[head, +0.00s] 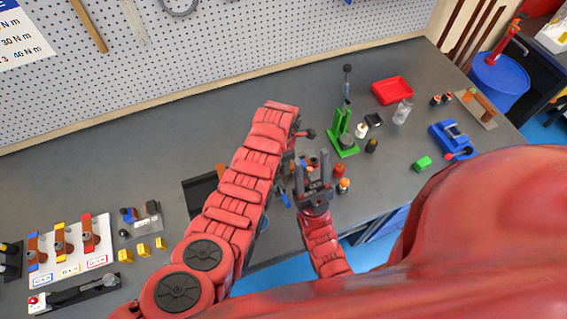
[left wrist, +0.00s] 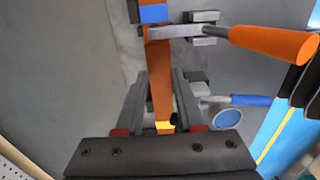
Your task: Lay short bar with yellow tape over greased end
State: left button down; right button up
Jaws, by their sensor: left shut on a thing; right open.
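In the left wrist view, my left gripper (left wrist: 162,84) is shut on an orange-brown bar (left wrist: 161,95) between its fingers. Yellow tape (left wrist: 165,127) shows at the bar's end near the palm. A blue-taped bar part (left wrist: 153,14) lies in line beyond it; I cannot tell where one bar ends and the other begins, or whether they touch. No grease can be made out. In the head view, my left arm hides its gripper and most of the bar. My right gripper (head: 315,184) is open and empty, fingers upward, near the bench's front edge.
An orange-handled tool (left wrist: 270,42) crosses beside the bar, with a blue-handled round-ended tool (left wrist: 240,100) nearby. A green stand (head: 343,140), bottles and a red tray (head: 392,90) stand right of my arm. Labelled bar holders (head: 70,245) sit at left.

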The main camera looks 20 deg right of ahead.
pick_arm(q)
jog(key=shift+f+b, duration=0.35)
dwell(0.3)
jog(key=shift+c, duration=2.2)
grip_release()
notch_tip(320, 180, up, 17)
jog(key=p, duration=0.4)
jog(key=shift+r, duration=0.2)
jog(key=shift+s, duration=0.1)
